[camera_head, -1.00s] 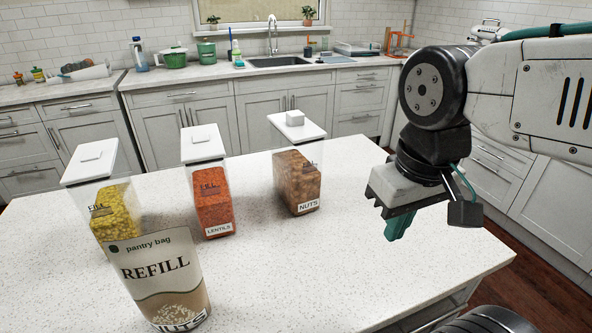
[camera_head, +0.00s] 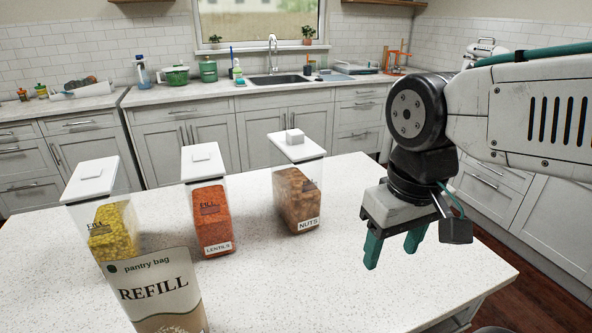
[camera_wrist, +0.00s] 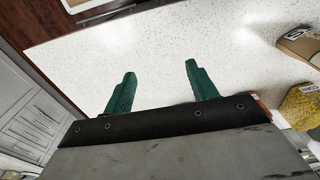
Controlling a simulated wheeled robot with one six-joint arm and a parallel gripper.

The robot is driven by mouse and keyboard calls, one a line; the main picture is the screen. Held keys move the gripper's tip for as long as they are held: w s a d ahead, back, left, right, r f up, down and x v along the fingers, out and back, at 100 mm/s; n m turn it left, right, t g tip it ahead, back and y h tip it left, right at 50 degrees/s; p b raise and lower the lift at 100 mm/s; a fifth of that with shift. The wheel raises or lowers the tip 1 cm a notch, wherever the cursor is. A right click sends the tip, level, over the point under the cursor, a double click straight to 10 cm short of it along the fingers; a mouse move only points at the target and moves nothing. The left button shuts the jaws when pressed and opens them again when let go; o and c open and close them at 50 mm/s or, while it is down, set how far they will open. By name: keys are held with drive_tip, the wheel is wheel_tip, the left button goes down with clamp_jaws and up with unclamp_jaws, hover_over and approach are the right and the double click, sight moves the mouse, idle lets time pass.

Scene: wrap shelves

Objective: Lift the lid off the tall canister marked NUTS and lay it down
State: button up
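The clear canister marked NUTS (camera_head: 298,200) stands upright on the white counter, with brown nuts inside. Its white lid (camera_head: 296,149) with a small block knob (camera_head: 294,136) sits on top. My gripper (camera_head: 393,257) is to the right of this canister, above the counter, apart from everything, pointing down. Its two green fingers are spread with nothing between them. In the wrist view my gripper (camera_wrist: 157,82) also shows open over bare counter; the NUTS canister is not clearly seen there.
The LENTILS canister (camera_head: 212,222) and a canister of yellow contents (camera_head: 112,232) stand to the left, both lidded. A REFILL pantry bag (camera_head: 160,290) stands in front. The white counter (camera_head: 300,275) is clear in front of the NUTS canister and to its right.

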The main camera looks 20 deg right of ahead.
drive_tip(key=o, duration=0.8)
drive_tip(key=shift+g, duration=0.4)
drive_tip(key=w, duration=0.2)
drive_tip(key=w+r, duration=0.2)
drive_tip(key=w, duration=0.1)
drive_tip(key=shift+w+a, duration=0.25)
drive_tip(key=shift+w, duration=0.05)
drive_tip(key=n, duration=0.1)
approach(295, 132)
drive_tip(key=s+f, duration=0.1)
drive_tip(key=f, duration=0.1)
drive_tip(key=s+f, duration=0.1)
drive_tip(key=f, duration=0.1)
drive_tip(key=s+f, duration=0.1)
drive_tip(key=f, duration=0.1)
drive_tip(key=shift+f, duration=0.35)
drive_tip(key=w+r, duration=0.3)
drive_tip(key=r, duration=0.1)
drive_tip(key=shift+w+a, duration=0.25)
drive_tip(key=shift+s+d+f, duration=0.1)
drive_tip(key=shift+d+f, duration=0.05)
drive_tip(key=shift+f, duration=1.75)
drive_tip(key=shift+d+f, duration=0.15)
drive_tip(key=shift+f, duration=1.75)
